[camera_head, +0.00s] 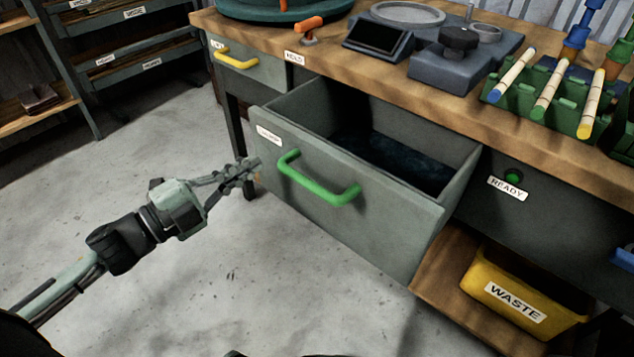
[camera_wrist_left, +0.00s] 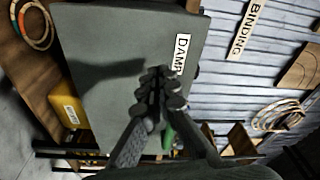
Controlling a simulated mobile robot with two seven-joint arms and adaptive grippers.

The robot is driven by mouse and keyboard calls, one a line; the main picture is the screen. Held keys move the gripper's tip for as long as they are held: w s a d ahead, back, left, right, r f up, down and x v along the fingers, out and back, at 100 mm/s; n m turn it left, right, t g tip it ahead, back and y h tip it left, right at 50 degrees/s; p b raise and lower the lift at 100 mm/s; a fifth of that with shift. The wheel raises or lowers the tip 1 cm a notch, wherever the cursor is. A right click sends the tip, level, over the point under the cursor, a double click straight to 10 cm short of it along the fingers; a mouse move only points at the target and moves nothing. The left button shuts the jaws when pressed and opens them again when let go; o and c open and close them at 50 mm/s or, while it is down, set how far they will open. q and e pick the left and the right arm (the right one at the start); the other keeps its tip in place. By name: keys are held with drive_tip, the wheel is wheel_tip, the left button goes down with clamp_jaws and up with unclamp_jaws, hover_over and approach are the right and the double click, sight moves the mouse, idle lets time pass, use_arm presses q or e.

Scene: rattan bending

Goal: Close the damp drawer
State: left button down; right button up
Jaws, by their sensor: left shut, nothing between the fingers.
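The damp drawer (camera_head: 350,215) is a grey drawer with a green bar handle (camera_head: 318,180). It stands pulled out from under the bench, and its dark inside shows. In the left wrist view the drawer front (camera_wrist_left: 110,60) fills the middle, with its DAMP label (camera_wrist_left: 181,52) and a small part of the green handle behind the fingers. My left gripper (camera_head: 254,167) is shut and empty, with its fingertips near the left end of the drawer front, left of the handle. I cannot tell whether they touch the front. My right gripper is not in view.
The wooden bench top (camera_head: 370,75) carries a grey press device, a dark screen and a green rack (camera_head: 550,98) with several rattan pieces. A shut drawer with a yellow handle (camera_head: 236,60) is at left. A yellow WASTE bin (camera_head: 520,295) stands on the lower shelf. Floor before the drawer is clear.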

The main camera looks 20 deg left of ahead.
sight(340, 178)
use_arm(q)
drive_tip(key=s+d+m+g+h, duration=0.4)
drive_tip(key=s+m+g+h, duration=0.45)
drive_tip(key=m, duration=0.25)
drive_tip(key=shift+g+y, duration=0.25)
drive_tip(key=shift+w+a+b+x, duration=0.15)
drive_tip(key=shift+w+x, duration=0.2)
drive_tip(key=shift+x, duration=1.65)
drive_tip(key=shift+w+a+b+x, duration=0.15)
drive_tip(key=shift+w+x, duration=0.2)
drive_tip(key=shift+x, duration=1.65)
drive_tip(key=shift+w+a+b+x, duration=0.15)
drive_tip(key=shift+w+x, duration=0.15)
drive_tip(key=shift+x, duration=1.75)
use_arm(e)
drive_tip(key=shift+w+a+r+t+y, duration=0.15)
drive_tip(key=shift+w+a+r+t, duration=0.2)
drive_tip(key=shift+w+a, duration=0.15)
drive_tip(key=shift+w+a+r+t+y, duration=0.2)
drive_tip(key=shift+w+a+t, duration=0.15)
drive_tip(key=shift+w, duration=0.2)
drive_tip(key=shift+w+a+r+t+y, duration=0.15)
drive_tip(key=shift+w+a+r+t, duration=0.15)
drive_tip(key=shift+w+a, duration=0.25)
use_arm(q)
drive_tip(key=shift+f, duration=0.15)
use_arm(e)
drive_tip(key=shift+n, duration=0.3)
